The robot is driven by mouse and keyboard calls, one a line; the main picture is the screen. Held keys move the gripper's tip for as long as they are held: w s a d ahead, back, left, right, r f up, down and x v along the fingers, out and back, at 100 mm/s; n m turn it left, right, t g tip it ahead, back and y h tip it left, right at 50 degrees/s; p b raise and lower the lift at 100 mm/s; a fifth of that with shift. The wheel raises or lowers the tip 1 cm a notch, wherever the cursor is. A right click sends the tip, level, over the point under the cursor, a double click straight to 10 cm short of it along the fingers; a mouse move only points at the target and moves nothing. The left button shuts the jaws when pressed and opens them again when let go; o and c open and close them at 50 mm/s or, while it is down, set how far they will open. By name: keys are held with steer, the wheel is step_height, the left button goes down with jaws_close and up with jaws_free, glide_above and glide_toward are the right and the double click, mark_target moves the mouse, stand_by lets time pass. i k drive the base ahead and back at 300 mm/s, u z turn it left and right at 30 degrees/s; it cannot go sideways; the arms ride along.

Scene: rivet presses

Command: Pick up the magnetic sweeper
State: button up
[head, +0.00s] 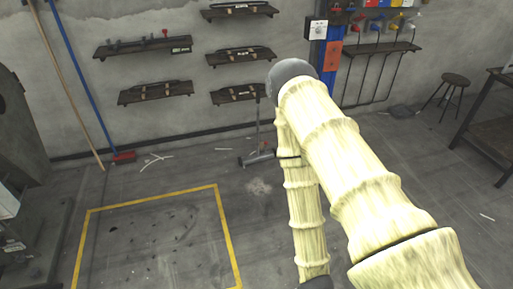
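A tool that looks like the magnetic sweeper (257,157) stands on the floor near the back wall, just left of my arm. It has a low, wide dark head and a thin upright handle (257,118). My forearm passes close to the right end of the head and may hide part of it. My arm is bent, with the forearm hanging down to the bottom edge of the picture. Only a dark piece of my arm's end shows there; my gripper's fingers are out of view.
A red-headed broom (123,156) with a long blue handle and a wooden pole (68,85) lean at the left wall. A yellow floor outline (150,195) lies in front. Wall shelves (155,92) hang above. A stool (455,80) and table (490,125) stand right. Small litter lies about.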

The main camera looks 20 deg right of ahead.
mark_target(259, 156)
steer(key=z, duration=0.5)
steer(key=i, duration=2.25)
steer(key=u, duration=0.95)
